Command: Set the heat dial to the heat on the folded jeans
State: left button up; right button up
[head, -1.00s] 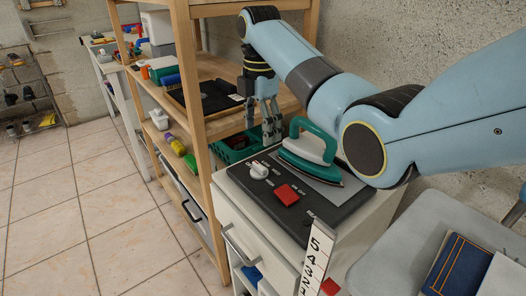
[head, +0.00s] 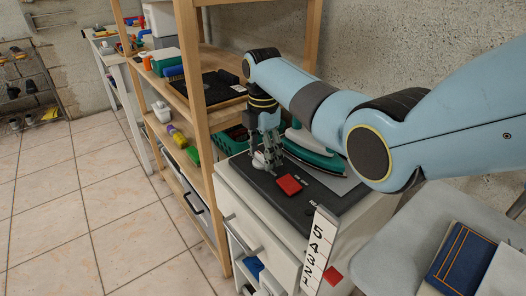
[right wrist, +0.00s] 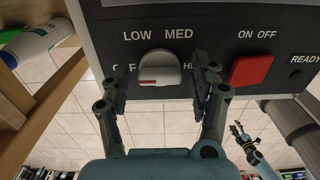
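My right gripper (right wrist: 162,80) is open, one finger on each side of the dial; contact is unclear. In the head view its fingers (head: 268,158) point down and partly hide the dial. Dark blue folded cloth with orange stitching, seemingly the folded jeans (head: 458,264), lies on the grey chair; no heat mark is readable. My left gripper (right wrist: 240,134) shows small, its fingers apart.
A red ON/OFF switch (right wrist: 251,69) is right of the dial. A teal and white iron (head: 312,152) stands close behind my right gripper. A numbered strip (head: 319,246) stands at the panel's front corner. A wooden shelf (head: 195,120) is to the left.

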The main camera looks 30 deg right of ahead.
jog(key=c, duration=1)
jog(key=shift+o, duration=0.2)
